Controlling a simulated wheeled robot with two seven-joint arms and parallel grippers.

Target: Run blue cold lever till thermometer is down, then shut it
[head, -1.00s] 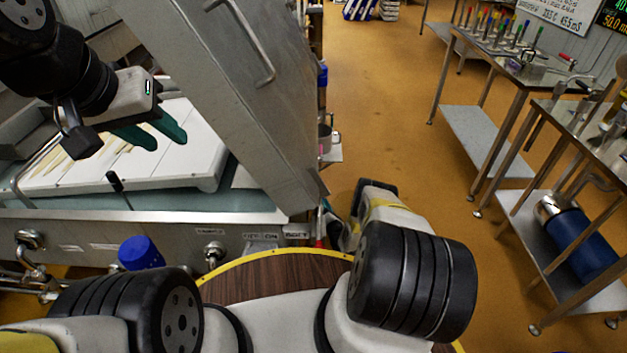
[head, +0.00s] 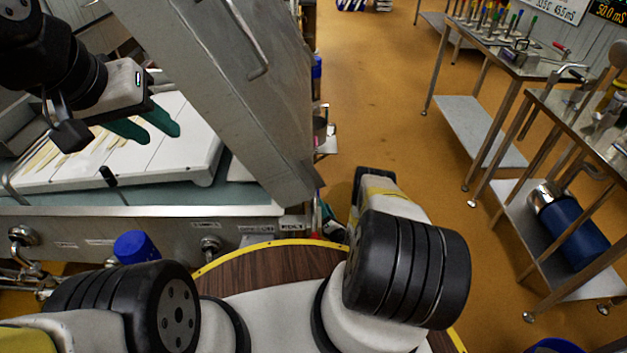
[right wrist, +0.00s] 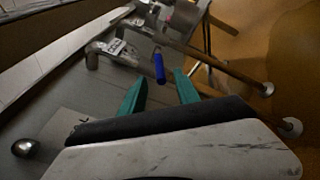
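A blue lever handle (right wrist: 158,67) shows in the right wrist view, on metal pipework with valves. My right gripper (right wrist: 160,77) is open there, with one green finger on each side of the line to the lever; the handle is just beyond the fingertips, and I see no contact. In the head view the right gripper is mostly hidden behind the vat's corner and my arm. My left gripper (head: 162,137) is open and empty above the white moulds. I cannot make out a thermometer in either view.
The steel vat (head: 150,228) has a large tilted panel (head: 220,90) at its right. A blue cap (head: 135,247) stands at its front. Steel tables (head: 500,60) line the right, with a blue cylinder (head: 573,233) on a low shelf. The orange floor (head: 385,100) between is clear.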

